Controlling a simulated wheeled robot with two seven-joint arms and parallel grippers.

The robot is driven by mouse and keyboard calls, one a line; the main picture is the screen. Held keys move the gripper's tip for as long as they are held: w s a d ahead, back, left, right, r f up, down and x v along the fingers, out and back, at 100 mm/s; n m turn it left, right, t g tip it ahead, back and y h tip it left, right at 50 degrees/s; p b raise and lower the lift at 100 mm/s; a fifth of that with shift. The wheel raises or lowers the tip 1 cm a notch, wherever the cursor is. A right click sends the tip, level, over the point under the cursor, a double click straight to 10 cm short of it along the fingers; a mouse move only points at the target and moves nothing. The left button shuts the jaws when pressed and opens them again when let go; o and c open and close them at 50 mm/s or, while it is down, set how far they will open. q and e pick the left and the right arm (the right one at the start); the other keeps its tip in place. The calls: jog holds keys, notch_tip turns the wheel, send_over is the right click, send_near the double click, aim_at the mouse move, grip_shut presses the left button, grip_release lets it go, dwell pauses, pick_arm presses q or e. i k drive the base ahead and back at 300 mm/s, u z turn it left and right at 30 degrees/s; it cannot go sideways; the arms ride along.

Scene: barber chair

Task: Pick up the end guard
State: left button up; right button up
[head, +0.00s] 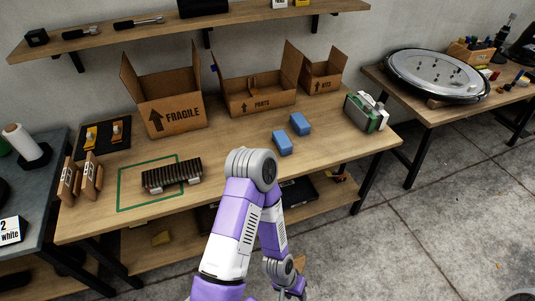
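No thing in the head view is labelled as the end guard, and I cannot tell for sure which one it is. A dark ribbed part (172,171) with pale pieces at its lower corners lies across the right part of a green outlined rectangle (119,186) on the wooden bench. A purple and white arm of mine rises from the bottom middle, bends at a grey elbow in front of the bench and runs back down. Its wrist is near the bottom edge. No gripper fingers show, and my other gripper is not seen.
On the bench (235,141) are cardboard boxes marked FRAGILE (172,104) and PARTS (262,100), two blue blocks (291,134), a green and white device (365,112) and upright wooden pieces (82,179). A lower shelf holds items. The bench's front right is clear.

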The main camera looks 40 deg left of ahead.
aim_at(284, 145)
jog(key=u, duration=1.5)
